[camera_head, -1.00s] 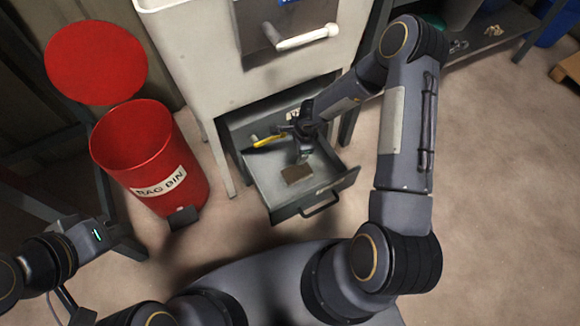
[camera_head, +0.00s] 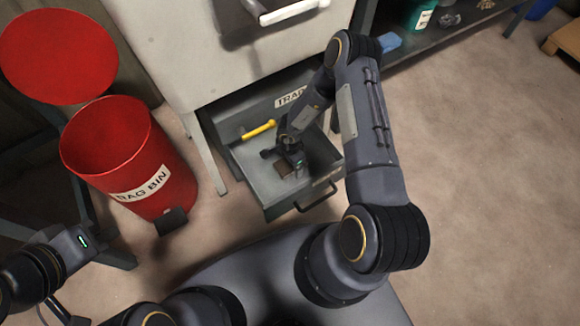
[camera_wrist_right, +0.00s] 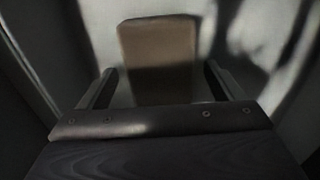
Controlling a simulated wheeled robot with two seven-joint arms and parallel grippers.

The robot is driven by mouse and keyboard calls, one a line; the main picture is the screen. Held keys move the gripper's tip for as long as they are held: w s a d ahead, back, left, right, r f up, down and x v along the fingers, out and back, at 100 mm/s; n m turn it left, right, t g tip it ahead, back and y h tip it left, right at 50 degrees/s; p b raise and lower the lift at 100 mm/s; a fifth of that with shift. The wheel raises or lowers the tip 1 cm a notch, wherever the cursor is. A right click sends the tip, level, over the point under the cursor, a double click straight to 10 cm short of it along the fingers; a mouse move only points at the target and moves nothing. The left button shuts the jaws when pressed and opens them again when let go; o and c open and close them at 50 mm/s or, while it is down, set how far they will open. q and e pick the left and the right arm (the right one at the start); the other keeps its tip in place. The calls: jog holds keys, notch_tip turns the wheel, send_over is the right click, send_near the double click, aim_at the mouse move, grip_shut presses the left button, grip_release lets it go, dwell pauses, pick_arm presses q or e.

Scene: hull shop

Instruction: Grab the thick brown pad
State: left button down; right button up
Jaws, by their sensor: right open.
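The thick brown pad (camera_head: 283,168) lies on the floor of the open grey drawer (camera_head: 262,194), partly hidden by my right gripper in the head view. In the right wrist view the pad (camera_wrist_right: 160,45) is a tan-brown block straight ahead, its near part in shade. My right gripper (camera_wrist_right: 155,85) is open, with one finger on each side of the pad's near part and gaps between. In the head view my right gripper (camera_head: 285,158) reaches down into the drawer. My left gripper (camera_head: 88,240) is at the lower left, away from the drawer; its fingers do not show clearly.
A yellow-handled tool (camera_head: 259,130) lies in the drawer behind the pad. The drawer walls stand close around my right gripper. A red rag bin (camera_head: 130,165) with a pedal stands left of the white cabinet (camera_head: 165,50).

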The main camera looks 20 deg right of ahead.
jog(key=shift+f, duration=0.4)
jog(key=shift+r, duration=0.1)
jog(key=c, duration=1.1)
jog(key=shift+r, duration=0.1)
